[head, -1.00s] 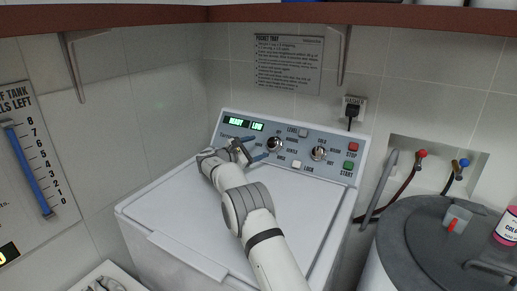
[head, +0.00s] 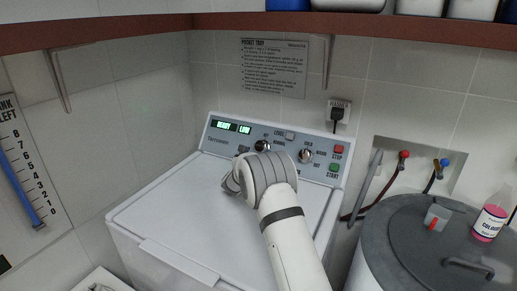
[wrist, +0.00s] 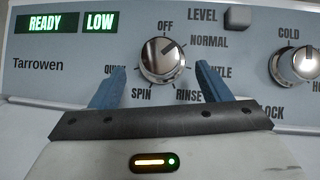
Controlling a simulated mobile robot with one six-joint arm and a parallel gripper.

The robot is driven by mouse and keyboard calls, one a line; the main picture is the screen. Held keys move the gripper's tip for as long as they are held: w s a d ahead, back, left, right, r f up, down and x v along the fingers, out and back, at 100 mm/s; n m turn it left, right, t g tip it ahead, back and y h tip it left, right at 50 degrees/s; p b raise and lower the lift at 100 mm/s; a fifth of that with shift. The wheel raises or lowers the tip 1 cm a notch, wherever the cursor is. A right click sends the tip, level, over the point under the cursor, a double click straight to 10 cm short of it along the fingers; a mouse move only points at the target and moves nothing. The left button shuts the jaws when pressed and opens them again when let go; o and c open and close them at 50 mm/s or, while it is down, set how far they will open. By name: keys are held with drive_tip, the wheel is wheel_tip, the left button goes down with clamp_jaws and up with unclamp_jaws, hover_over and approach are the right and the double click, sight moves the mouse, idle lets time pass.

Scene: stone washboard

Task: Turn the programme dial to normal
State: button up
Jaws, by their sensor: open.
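The programme dial (wrist: 162,62) is a round silver knob on the washer's blue-grey panel, ringed by the labels OFF, NORMAL, QUICK, SPIN and RINSE, with a partly covered one at right. A dark mark on its face points to the upper right, roughly between OFF and NORMAL. In the head view the dial (head: 262,146) shows just above my arm. My gripper (wrist: 159,84) is open, with one blue finger on each lower side of the dial. I cannot tell whether the fingers touch it. In the head view my arm hides the fingers.
A LEVEL button (wrist: 237,17) and a second knob (wrist: 296,65) lie to the right of the dial. Displays read READY (wrist: 52,23) and LOW (wrist: 100,22). The washer's white lid (head: 180,205) is clear. A grey round tub (head: 400,225) stands at right.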

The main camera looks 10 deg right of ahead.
sight(259, 148)
drive_tip(key=shift+x, duration=1.9)
drive_tip(key=shift+c, duration=0.2)
drive_tip(key=c, duration=0.9)
